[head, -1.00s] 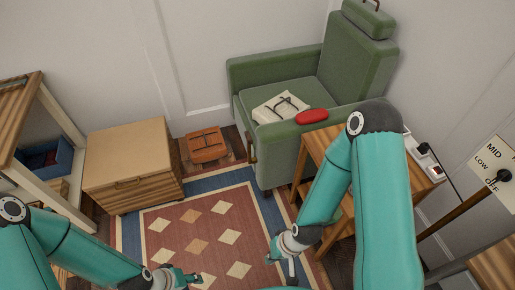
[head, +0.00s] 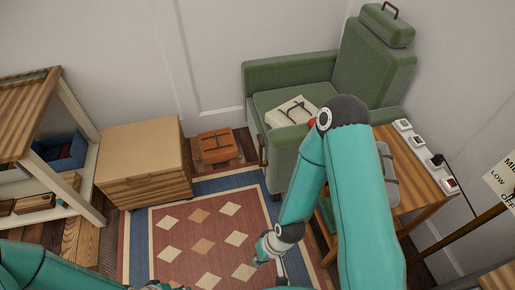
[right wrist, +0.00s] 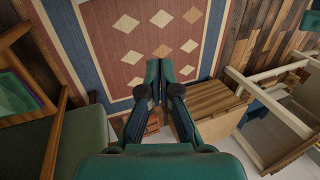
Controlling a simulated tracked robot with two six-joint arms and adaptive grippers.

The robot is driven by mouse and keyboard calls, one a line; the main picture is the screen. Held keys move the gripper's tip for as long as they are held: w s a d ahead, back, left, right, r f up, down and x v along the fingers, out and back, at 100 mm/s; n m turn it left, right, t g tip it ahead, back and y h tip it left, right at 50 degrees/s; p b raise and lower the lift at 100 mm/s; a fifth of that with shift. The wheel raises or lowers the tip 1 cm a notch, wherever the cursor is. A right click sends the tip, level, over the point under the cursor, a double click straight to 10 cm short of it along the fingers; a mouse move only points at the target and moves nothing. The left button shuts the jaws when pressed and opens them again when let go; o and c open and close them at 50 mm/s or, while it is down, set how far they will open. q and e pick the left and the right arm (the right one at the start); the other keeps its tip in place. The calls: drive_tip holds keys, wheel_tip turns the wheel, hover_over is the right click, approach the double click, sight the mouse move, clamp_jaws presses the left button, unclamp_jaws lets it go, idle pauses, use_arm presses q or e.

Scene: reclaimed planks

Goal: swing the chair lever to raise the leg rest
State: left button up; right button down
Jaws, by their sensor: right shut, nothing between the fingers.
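The green armchair (head: 291,72) stands against the back wall, its seat front hanging straight down with no leg rest raised. A slim brown lever (head: 263,149) stands roughly upright at the chair's front, beside the near armrest. My right gripper (head: 268,262) is over the rug, below and apart from the lever in the head view. In the right wrist view its fingers (right wrist: 159,72) are together and empty, with rug beyond them. My left gripper (head: 165,287) is cut off at the bottom edge of the head view, so its jaws cannot be judged.
A wooden cabinet (head: 145,150) and an orange case (head: 217,145) stand left of the chair. A side table (head: 418,207) with a power strip (head: 427,155) stands at the right, partly behind my right arm. A cream bag (head: 292,111) lies on the seat. The patterned rug (head: 178,257) is clear.

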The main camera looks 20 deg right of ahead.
drive_tip(key=w+d+f+m+t+h+b, duration=0.1)
drive_tip(key=w+d+f+m+t+b, duration=0.15)
drive_tip(key=w+f+b, duration=0.35)
drive_tip(key=w+d+f+m+t+h+b, duration=0.1)
drive_tip(key=w+f+m+t+b, duration=0.2)
drive_tip(key=w, duration=0.4)
drive_tip(key=w+d+f+m+t+h+b, duration=0.1)
drive_tip(key=w+d+f+m+t+b, duration=0.15)
drive_tip(key=w+b, duration=0.4)
drive_tip(key=w+d+r+m+t+h+b, duration=0.2)
drive_tip(key=w+d+m+t+h+b, duration=0.5)
drive_tip(key=w+d+m+h+b, duration=0.3)
drive_tip(key=w+d+m+b, duration=0.3)
drive_tip(key=w+m+b, duration=0.1)
drive_tip(key=w+b, duration=0.1)
drive_tip(key=shift+w+b, duration=0.25)
drive_tip(key=shift+b, duration=0.55)
drive_tip(key=shift+d, duration=0.15)
